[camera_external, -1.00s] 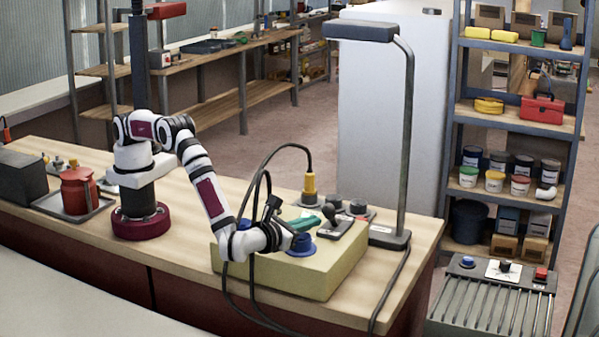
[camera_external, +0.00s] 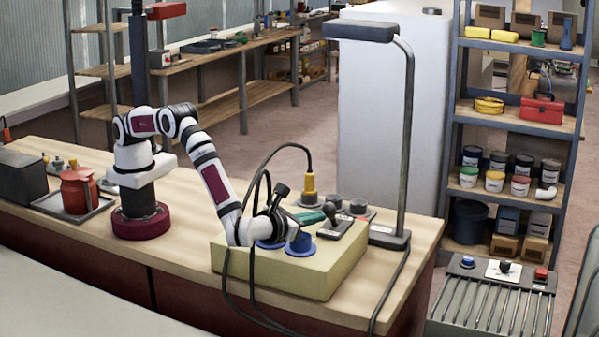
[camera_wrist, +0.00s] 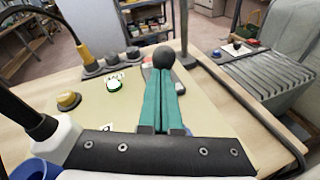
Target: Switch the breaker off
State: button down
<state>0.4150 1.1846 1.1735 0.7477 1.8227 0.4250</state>
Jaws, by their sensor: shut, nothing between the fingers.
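The breaker looks like the dark lever unit (camera_external: 337,227) with a black ball knob on the right part of the yellowish box. Its round black knob (camera_wrist: 163,57) shows at the upper middle of the wrist view, directly beyond my fingertips. My gripper (camera_external: 318,214) has teal fingers pressed together with nothing between them, low over the box and pointing at the lever. In the wrist view my gripper (camera_wrist: 163,75) overlaps the lower edge of the knob and hides much of the lever base. I cannot tell whether the tips touch it.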

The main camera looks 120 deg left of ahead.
jog(key=a+r+h, duration=0.2)
jog(key=h, duration=0.1)
jog(key=shift+a+r+n+g+h, duration=0.3)
jog(key=shift+a+n, duration=0.05)
jog(key=shift+n, duration=0.05)
jog(key=a+h, duration=0.1)
jog(key=a+r+h, duration=0.1)
jog(key=a+h, duration=0.1)
jog(key=h, duration=0.1)
jog(key=shift+a+r+n, duration=0.3)
jog(key=shift+a+n, duration=0.05)
jog(key=shift+n, duration=0.05)
jog(key=shift+a+h, duration=0.45)
jog(key=shift+h, duration=0.15)
jog(key=shift+a+f, duration=0.15)
jog(key=shift+a, duration=1.65)
jog(key=shift+a, duration=0.15)
notch_tip(320, 180, up, 10)
jog(key=s+d, duration=0.2)
jog(key=shift+s+f, duration=0.25)
jog(key=shift+s, duration=0.1)
jog(key=shift+s+d, duration=0.1)
